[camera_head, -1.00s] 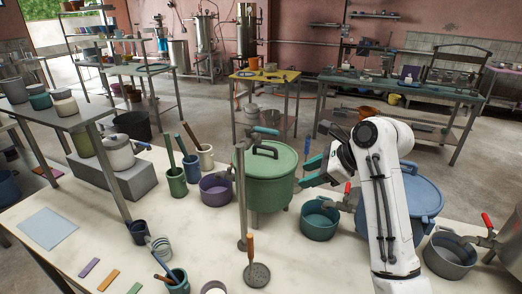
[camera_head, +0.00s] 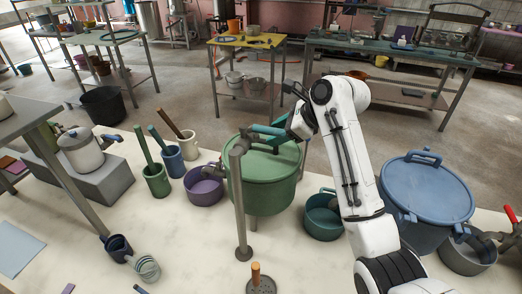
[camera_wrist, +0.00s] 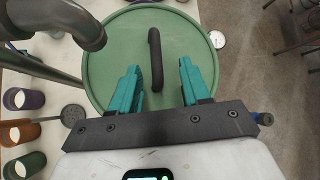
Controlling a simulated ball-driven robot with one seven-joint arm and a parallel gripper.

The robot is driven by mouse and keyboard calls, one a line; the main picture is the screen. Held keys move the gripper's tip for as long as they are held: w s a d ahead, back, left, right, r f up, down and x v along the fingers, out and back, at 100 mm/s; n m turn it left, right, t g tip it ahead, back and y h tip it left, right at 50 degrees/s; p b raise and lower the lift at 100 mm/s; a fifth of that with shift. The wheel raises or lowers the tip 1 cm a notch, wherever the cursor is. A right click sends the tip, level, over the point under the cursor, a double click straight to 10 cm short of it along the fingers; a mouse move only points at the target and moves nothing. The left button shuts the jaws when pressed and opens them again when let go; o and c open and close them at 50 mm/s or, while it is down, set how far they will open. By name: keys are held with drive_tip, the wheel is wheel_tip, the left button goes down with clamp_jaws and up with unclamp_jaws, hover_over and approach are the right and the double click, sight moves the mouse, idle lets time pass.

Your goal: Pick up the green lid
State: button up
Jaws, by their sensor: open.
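The green lid (camera_head: 268,160) lies on a large green pot (camera_head: 262,198) in the middle of the counter. In the wrist view the lid (camera_wrist: 120,60) is a wide green disc with a dark bar handle (camera_wrist: 155,58) standing across its middle. My gripper (camera_wrist: 162,85) is open, with one teal finger on each side of the handle's near end. The fingers appear apart from the handle; their exact height above the lid cannot be told. In the head view my gripper (camera_head: 268,132) is over the lid, and my wrist partly hides the lid's far right side.
A grey post with a curved pipe (camera_head: 238,195) stands just left of the pot. A purple pot (camera_head: 204,190) is to the left, a teal pot (camera_head: 322,218) to the right, and a blue lidded pot (camera_head: 425,190) beyond my arm.

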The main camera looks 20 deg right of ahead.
sight(262, 140)
drive_tip(key=shift+s+p+x, duration=0.2)
drive_tip(key=shift+p+x, duration=0.2)
drive_tip(key=shift+x, duration=2.8)
drive_tip(key=shift+a, duration=0.15)
drive_tip(key=shift+c, duration=0.5)
clamp_jaws()
